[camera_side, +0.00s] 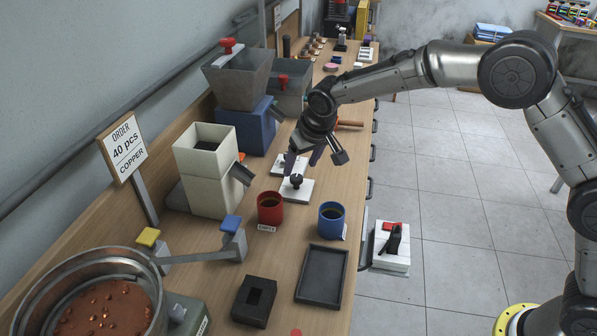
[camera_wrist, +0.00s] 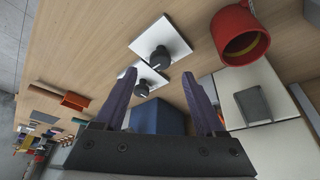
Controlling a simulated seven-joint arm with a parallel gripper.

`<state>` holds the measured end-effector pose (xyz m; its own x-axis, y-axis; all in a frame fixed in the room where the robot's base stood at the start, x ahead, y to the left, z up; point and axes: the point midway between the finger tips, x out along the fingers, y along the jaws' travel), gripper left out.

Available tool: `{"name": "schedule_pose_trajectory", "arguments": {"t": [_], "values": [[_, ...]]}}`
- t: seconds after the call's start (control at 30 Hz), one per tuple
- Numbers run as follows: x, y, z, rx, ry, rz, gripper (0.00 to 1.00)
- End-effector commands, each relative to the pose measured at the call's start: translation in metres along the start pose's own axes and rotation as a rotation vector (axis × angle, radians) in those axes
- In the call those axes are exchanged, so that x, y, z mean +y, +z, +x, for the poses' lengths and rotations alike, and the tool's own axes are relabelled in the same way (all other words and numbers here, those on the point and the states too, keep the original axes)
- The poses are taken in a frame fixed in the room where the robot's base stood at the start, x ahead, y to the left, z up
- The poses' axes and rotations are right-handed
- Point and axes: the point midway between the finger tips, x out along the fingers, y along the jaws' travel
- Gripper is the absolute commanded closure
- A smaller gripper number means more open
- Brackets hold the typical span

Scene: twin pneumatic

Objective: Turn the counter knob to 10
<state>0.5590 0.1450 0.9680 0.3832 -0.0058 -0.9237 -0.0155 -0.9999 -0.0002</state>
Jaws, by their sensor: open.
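Two black knobs sit on white square plates on the bench. The nearer knob (camera_side: 296,181) stands on the plate closer to the red mug; in the wrist view it is the upper knob (camera_wrist: 160,57). The second knob (camera_wrist: 142,88) is on a plate partly behind the left finger, and in the side view my gripper largely hides it. I cannot read any scale numbers or tell which is the counter knob. My gripper (camera_side: 301,168) has its purple fingers apart and empty, above the plates. In the wrist view the gripper (camera_wrist: 159,73) points towards the knobs without visibly holding either.
A red mug (camera_side: 270,209) and a blue mug (camera_side: 331,219) stand nearby, with a dark tray (camera_side: 322,276) in front. A cream hopper (camera_side: 205,172) and a blue-based hopper (camera_side: 255,130) line the wall side. A sign (camera_side: 124,147) reads 40 pcs copper.

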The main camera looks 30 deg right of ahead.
Motion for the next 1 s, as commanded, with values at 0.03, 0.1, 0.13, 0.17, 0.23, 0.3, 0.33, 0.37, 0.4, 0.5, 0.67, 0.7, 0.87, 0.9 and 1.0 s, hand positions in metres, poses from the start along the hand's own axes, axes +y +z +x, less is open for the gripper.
{"name": "schedule_pose_trajectory", "arguments": {"t": [0.03, 0.1, 0.13, 0.17, 0.23, 0.3, 0.33, 0.37, 0.4, 0.5, 0.67, 0.7, 0.87, 0.9, 1.0], "values": [[0.0, 0.0, -0.014, 0.003, -0.001, 0.0, 0.28], [0.0, 0.0, -0.029, 0.002, -0.001, 0.0, 0.28], [0.0, 0.0, -0.035, 0.002, -0.001, 0.0, 0.28], [0.0, 0.0, -0.042, 0.003, -0.001, 0.0, 0.28], [0.0, 0.0, -0.055, 0.002, -0.001, 0.0, 0.28], [0.0, 0.0, -0.066, 0.001, -0.002, 0.0, 0.28], [0.0, 0.0, -0.07, 0.0, -0.001, 0.0, 0.28], [0.0, 0.0, -0.074, -0.001, -0.001, 0.0, 0.28], [0.0, 0.0, -0.078, -0.001, -0.001, 0.0, 0.28], [0.0, 0.001, -0.085, -0.002, 0.0, -0.001, 0.28], [0.0, 0.001, -0.089, -0.003, 0.0, 0.0, 0.28], [0.0, 0.001, -0.089, -0.003, 0.0, 0.0, 0.28], [0.0, 0.001, -0.089, -0.003, 0.0, 0.0, 0.28], [0.001, 0.001, -0.089, -0.003, 0.001, 0.001, 0.28], [0.009, -0.005, -0.098, 0.018, 0.0, 0.017, 0.28]]}}
